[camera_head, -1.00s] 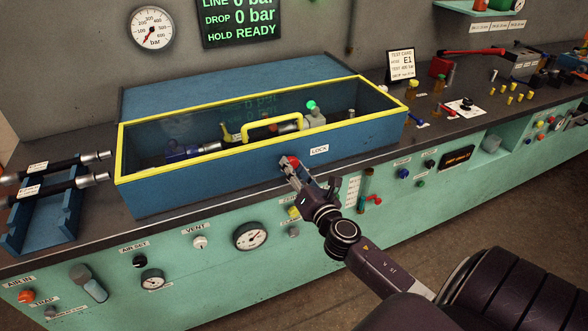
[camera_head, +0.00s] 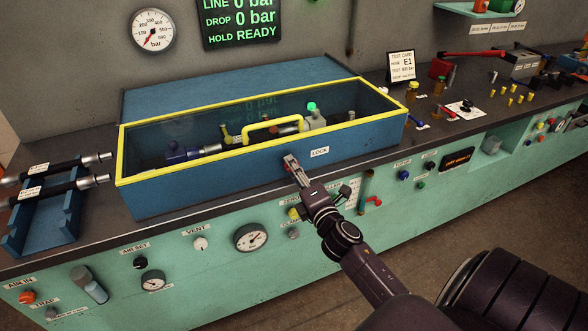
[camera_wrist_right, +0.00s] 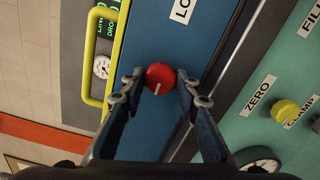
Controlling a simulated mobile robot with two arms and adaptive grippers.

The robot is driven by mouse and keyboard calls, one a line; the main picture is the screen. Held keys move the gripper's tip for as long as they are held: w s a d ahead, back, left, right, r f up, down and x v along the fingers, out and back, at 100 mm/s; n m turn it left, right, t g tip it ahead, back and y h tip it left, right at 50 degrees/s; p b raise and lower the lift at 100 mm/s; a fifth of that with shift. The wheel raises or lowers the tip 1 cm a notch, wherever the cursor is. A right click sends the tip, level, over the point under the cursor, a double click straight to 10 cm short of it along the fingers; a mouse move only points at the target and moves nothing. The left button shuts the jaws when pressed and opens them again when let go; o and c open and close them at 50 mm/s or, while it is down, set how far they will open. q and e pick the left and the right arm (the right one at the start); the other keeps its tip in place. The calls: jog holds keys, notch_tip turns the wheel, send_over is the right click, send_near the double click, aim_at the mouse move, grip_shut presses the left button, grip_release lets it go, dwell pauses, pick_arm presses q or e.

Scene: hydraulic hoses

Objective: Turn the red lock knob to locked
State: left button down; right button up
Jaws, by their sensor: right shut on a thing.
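The red lock knob (camera_wrist_right: 160,78) is on the blue front wall of the test box, beside the LOCK label (camera_head: 319,151). In the right wrist view it sits between my right gripper's fingertips (camera_wrist_right: 159,82), with a pale mark line on its face. My right gripper (camera_head: 291,163) is shut on the knob; in the head view the fingers hide most of it. The test box (camera_head: 230,170) has its yellow-framed clear lid down, with a yellow handle (camera_head: 272,126). My left gripper is not in view.
Hoses with metal ends (camera_head: 92,159) rest on a blue rack at the left. The green bench front below the box carries gauges (camera_head: 250,237) and knobs, including a yellow one (camera_wrist_right: 284,110). A test card (camera_head: 401,66) stands right of the box.

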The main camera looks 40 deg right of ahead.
jog(key=shift+f, duration=0.1)
dwell(0.4)
jog(key=o, duration=1.2)
jog(key=shift+c, duration=0.2)
jog(key=v, duration=1.2)
